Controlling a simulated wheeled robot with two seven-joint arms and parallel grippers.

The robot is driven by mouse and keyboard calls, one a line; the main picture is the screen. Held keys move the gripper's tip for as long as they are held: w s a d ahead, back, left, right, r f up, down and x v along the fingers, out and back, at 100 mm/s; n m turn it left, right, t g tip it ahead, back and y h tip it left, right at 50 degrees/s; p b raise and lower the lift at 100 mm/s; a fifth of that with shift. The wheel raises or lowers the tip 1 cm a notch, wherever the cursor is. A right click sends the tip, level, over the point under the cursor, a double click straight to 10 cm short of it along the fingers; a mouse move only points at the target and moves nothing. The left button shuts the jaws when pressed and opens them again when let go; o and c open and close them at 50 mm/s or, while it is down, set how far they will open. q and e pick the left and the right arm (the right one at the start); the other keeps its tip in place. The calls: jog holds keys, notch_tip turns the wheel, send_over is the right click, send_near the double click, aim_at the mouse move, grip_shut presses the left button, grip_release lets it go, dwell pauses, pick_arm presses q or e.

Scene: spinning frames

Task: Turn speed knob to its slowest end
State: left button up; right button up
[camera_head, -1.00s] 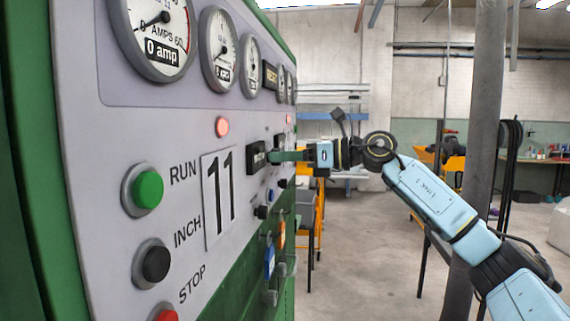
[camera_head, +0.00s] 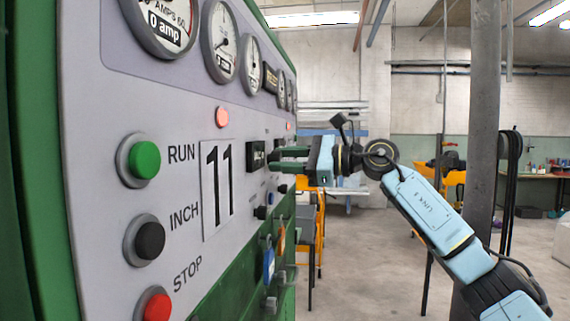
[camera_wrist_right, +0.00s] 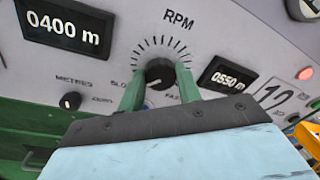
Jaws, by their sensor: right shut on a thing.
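The black speed knob (camera_wrist_right: 160,73) sits under the RPM label inside a ring of tick marks in the right wrist view. Part of SLOW shows at its left and part of FAST at its right. A small pale mark is at the knob's lower left. My right gripper (camera_wrist_right: 160,88) has its green fingers on both sides of the knob, shut on it. In the head view the right gripper (camera_head: 274,160) reaches the panel from the right, its fingers one above the other. The knob is hidden there. My left gripper is not in view.
The grey panel (camera_head: 120,95) carries gauges, a green RUN button (camera_head: 145,159), a black INCH button (camera_head: 150,240) and a red STOP button (camera_head: 157,306). Displays read 0400 m (camera_wrist_right: 62,24) and 0550 m (camera_wrist_right: 228,78). A smaller knob (camera_wrist_right: 70,101) is left of the speed knob. Open floor lies right.

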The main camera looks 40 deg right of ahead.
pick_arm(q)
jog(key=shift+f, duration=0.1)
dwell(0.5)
pick_arm(e)
jog(key=o, duration=1)
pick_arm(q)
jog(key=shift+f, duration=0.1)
pick_arm(e)
jog(key=shift+s+d, duration=0.1)
jog(key=shift+s+d+f+b, duration=0.1)
jog(key=shift+s+d+b, duration=0.1)
jog(key=shift+b, duration=0.1)
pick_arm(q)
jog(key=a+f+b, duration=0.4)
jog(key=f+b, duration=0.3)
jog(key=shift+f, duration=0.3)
pick_arm(e)
jog(key=v, duration=1.2)
jog(key=shift+s, duration=0.3)
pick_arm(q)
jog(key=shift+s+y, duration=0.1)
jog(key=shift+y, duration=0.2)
pick_arm(e)
jog(key=shift+d, duration=0.1)
